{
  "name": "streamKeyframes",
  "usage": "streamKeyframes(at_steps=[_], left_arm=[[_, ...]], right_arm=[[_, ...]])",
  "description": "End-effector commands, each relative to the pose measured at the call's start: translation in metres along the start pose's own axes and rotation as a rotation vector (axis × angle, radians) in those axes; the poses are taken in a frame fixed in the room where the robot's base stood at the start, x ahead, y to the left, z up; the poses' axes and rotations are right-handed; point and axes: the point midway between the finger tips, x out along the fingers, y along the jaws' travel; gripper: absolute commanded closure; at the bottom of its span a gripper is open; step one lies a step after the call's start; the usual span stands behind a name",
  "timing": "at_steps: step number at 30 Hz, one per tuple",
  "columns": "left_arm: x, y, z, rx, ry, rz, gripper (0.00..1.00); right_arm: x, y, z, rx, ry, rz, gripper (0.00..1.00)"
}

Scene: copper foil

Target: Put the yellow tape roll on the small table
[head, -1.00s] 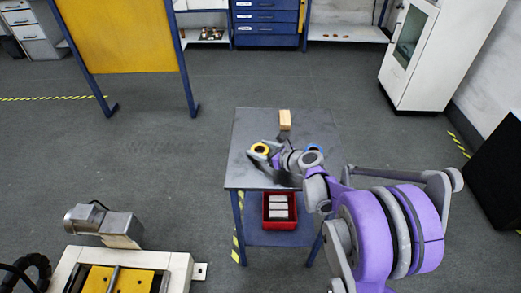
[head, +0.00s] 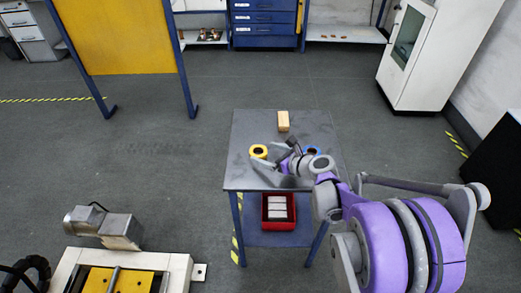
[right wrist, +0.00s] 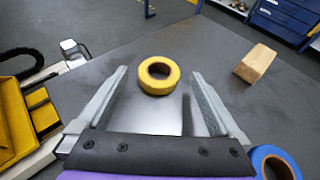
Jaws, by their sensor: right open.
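The yellow tape roll (head: 259,151) lies flat on the small table (head: 242,172), left of the table's middle. In the right wrist view the yellow tape roll (right wrist: 158,76) sits just beyond the fingertips, roughly centred between them. My right gripper (head: 272,161) is over the table, beside the roll on its right and near side. In the right wrist view the right gripper (right wrist: 159,73) has its fingers spread wide with nothing between them. The left gripper is not in view.
A wooden block (head: 283,121) stands at the back of the table. A blue tape roll (head: 312,151) lies to the right, partly hidden by my right arm. A red bin (head: 278,224) with pale blocks sits on the lower shelf. A machine (head: 110,228) stands at lower left.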

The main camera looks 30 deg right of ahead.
Motion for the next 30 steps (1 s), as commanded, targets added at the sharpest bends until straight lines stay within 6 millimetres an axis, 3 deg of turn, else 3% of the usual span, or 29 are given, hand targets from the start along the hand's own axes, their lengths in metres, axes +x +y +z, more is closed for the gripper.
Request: streamKeyframes(at_steps=[3, 9, 17, 19, 23, 27, 30], left_arm=[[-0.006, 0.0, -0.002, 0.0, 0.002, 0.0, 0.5], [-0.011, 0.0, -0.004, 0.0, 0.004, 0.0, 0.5], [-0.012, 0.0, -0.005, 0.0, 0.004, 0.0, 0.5], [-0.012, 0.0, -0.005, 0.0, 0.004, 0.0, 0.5], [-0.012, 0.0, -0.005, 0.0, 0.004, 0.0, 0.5], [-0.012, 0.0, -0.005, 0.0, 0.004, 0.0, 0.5], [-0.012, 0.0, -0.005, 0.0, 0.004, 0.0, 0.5]], right_arm=[[-0.029, -0.001, 0.001, 0.002, -0.001, -0.005, 0.0], [-0.063, -0.001, 0.001, 0.0, 0.0, -0.004, 0.0], [-0.077, 0.001, 0.0, -0.003, 0.001, 0.001, 0.0], [-0.077, 0.009, -0.001, -0.046, 0.017, 0.013, 0.0], [-0.075, 0.057, -0.011, -0.34, 0.116, 0.097, 0.0], [-0.092, 0.138, -0.039, -0.973, 0.26, 0.31, 0.0], [-0.118, 0.183, -0.065, -1.491, 0.315, 0.51, 0.0]])
